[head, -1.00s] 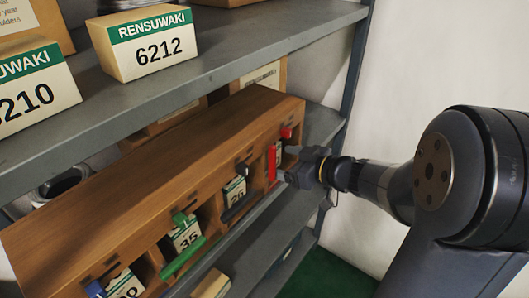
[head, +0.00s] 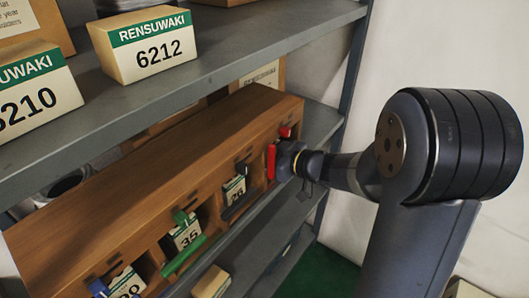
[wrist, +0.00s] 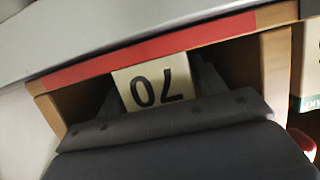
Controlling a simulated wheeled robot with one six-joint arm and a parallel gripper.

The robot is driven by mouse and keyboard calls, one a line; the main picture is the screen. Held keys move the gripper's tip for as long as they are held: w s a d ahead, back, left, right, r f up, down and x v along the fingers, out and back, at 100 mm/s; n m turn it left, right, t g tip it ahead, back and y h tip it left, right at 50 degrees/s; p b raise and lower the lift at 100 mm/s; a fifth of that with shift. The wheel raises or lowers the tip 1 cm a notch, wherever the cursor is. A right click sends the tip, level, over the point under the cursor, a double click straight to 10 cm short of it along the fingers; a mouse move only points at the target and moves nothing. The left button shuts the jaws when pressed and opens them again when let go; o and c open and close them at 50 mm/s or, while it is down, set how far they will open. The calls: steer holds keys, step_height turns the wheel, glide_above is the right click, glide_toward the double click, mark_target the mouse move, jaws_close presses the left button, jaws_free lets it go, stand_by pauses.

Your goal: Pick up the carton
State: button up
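The carton (wrist: 152,82) is cream with large black digits, upside down in the wrist view. It sits inside an end compartment of the wooden rack (head: 180,160). My gripper (wrist: 158,88) reaches into that compartment with one dark finger on each side of the carton, spread about as wide as it. Whether the fingers touch it cannot be told. In the head view my gripper (head: 287,160) is at the rack's far right compartment, beside a red bar (head: 271,163), and hides the carton there.
Other compartments hold cartons (head: 186,235) behind green, black and blue handles. The upper shelf (head: 200,75) with the 6212 box (head: 146,50) hangs close above the rack. A metal post (head: 346,110) stands right of it. The space to the right is free.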

steer(key=c, duration=1)
steer(key=shift+c, duration=0.8)
steer(key=shift+r, duration=0.2)
